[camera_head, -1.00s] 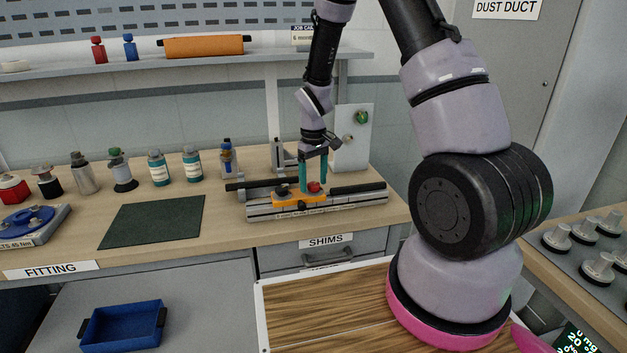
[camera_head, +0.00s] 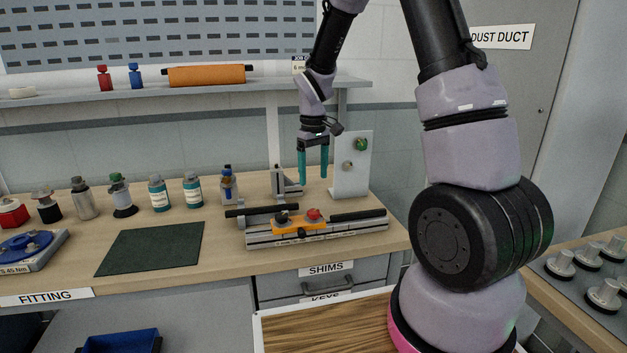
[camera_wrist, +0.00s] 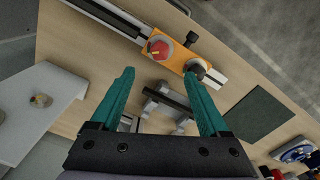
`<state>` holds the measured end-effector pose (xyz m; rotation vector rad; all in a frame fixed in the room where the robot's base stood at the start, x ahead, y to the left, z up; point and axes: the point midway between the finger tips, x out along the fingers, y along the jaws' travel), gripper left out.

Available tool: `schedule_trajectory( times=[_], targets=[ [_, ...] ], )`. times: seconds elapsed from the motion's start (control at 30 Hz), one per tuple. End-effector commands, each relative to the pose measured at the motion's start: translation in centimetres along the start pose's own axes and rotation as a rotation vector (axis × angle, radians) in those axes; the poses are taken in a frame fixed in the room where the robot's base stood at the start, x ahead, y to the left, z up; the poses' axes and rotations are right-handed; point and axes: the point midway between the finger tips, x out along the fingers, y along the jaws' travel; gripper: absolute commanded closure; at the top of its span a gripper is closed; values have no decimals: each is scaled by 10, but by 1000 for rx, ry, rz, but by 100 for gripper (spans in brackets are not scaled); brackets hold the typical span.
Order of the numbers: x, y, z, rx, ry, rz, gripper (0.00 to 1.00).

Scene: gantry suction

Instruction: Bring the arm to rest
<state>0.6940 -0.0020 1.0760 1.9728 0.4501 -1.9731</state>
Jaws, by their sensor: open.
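My gripper (camera_head: 313,168) hangs from my arm above the workbench, its two teal fingers pointing down and spread apart with nothing between them. In the head view it is behind and above the orange carriage (camera_head: 293,226) on the grey rail (camera_head: 352,228). The carriage bears a red knob (camera_head: 313,214) and a black knob (camera_head: 281,217). In the wrist view my open fingers (camera_wrist: 160,85) frame a view of the bench, with the orange carriage (camera_wrist: 178,62) and red knob (camera_wrist: 158,47) beyond the tips, apart from them.
A white upright panel (camera_head: 352,178) with a green knob stands just right of my gripper. A grey bracket (camera_head: 287,184) stands to its left. Several bottles line the bench's left side, behind a dark green mat (camera_head: 150,249). A shelf (camera_head: 200,88) runs above the bench.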

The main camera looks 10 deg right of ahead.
Motion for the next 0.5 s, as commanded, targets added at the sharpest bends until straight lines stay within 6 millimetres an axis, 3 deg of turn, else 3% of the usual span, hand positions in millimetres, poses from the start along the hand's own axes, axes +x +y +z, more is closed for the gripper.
schedule_trajectory(
  times=[0.27, 0.37, 0.5],
  targets=[
    [-4, 0, 1, 7, 7, 1, 21],
    [-24, 2, 6, 42, 36, 2, 21],
    [-74, 4, 27, 146, 118, 0, 21]
  ],
)
